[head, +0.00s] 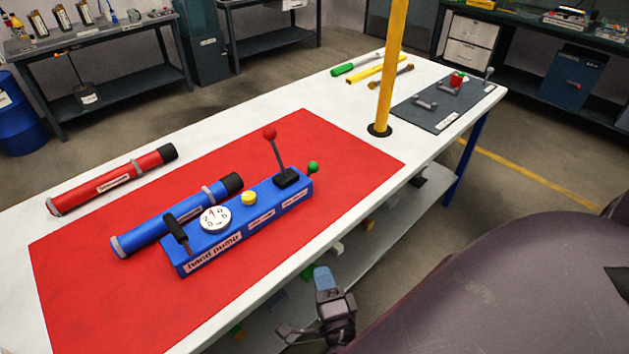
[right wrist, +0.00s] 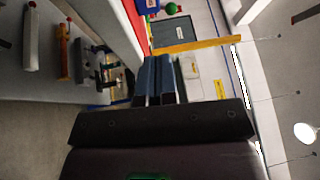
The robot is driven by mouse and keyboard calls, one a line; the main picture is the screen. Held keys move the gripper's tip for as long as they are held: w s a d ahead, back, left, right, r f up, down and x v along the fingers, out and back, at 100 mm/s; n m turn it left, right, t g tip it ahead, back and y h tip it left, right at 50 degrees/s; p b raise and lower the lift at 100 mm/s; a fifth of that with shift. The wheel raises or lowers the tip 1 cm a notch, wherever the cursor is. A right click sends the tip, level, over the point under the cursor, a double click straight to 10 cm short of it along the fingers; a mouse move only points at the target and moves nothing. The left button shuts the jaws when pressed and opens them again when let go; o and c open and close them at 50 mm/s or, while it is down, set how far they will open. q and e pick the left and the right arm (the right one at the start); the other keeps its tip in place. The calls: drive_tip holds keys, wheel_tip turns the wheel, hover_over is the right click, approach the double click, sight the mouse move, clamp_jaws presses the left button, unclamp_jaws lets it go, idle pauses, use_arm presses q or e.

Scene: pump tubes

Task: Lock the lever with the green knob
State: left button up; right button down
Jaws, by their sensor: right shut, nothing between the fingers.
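The blue hand pump (head: 240,222) lies on the red mat (head: 100,250). A green knob (head: 313,167) sits on a short lever at the pump's right end. A taller lever with a red knob (head: 270,132) stands up from the pump near that end. My right gripper (head: 323,275) is in front of the table's near edge, apart from the pump and the green knob. It is shut and empty. In the right wrist view, the green knob (right wrist: 171,9) shows at the top, beyond the closed fingertips (right wrist: 157,60). My left gripper is not in view.
A yellow post (head: 393,60) rises from the white table (head: 330,100) right of the pump. A red tube (head: 115,180) lies behind the pump. A dark mat (head: 420,110) with small levers is at the far right. A shelf (head: 370,240) is under the table.

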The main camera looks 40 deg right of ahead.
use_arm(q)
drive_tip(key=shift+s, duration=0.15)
use_arm(e)
drive_tip(key=m, duration=0.1)
drive_tip(key=d+m+h, duration=0.1)
drive_tip(key=s+m+h, duration=0.1)
drive_tip(key=shift+d+r+m+g, duration=0.25)
drive_tip(key=shift+r+m+g, duration=0.05)
drive_tip(key=shift+r, duration=0.05)
drive_tip(key=shift+w, duration=0.1)
drive_tip(key=p, duration=0.2)
approach(314, 172)
drive_tip(key=x, duration=0.6)
drive_tip(key=shift+w, duration=0.1)
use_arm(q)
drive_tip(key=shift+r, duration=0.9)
use_arm(e)
drive_tip(key=shift+w+d, duration=0.4)
drive_tip(key=shift+w, duration=0.25)
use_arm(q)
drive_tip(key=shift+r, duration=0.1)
use_arm(e)
drive_tip(key=shift+r, duration=0.15)
